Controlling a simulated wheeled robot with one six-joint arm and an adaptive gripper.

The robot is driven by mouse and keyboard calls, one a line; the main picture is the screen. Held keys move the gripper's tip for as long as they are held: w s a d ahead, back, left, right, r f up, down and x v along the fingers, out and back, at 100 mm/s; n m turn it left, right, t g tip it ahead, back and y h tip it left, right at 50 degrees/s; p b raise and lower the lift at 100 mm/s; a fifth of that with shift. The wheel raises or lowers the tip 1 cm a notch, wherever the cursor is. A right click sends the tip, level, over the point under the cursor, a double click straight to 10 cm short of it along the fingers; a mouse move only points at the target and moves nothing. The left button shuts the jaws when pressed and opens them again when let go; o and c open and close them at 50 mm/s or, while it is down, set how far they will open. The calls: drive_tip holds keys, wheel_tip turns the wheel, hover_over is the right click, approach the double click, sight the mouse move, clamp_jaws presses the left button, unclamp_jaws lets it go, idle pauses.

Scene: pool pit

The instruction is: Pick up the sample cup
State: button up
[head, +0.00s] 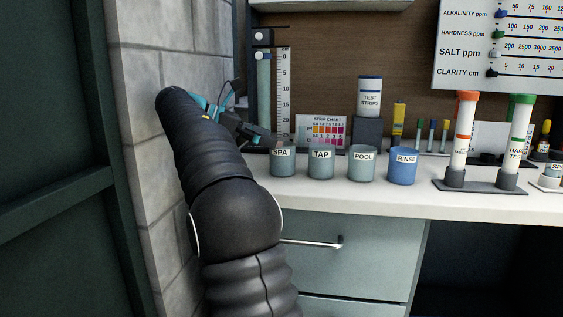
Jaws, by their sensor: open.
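Small cups stand in a row on the white counter (440,200). From left to right they are a grey-teal cup marked SPA (283,165), one marked TAP (321,167), one marked POOL (362,167) and a blue one marked RINSE (402,169). All are upright. No label reads "sample". My gripper (262,138), dark with teal parts, is up and to the left of the SPA cup, near the stone wall. It is open, and no cup is in it. My arm partly hides it, and its gap to the SPA cup is hard to judge.
A strip chart (321,131), a ruled gauge (284,95) and a test strips bottle (370,97) stand behind the cups. Tubes with an orange cap (464,130) and a green cap (518,135) stand at right. The stone wall (150,150) is close on the left.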

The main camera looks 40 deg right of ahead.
sight(292, 149)
drive_tip(key=shift+f+x, duration=0.15)
drive_tip(key=shift+x, duration=1.6)
drive_tip(key=shift+f+x, duration=0.15)
drive_tip(key=shift+x, duration=1.6)
drive_tip(key=shift+a, duration=0.15)
drive_tip(key=c, duration=1.4)
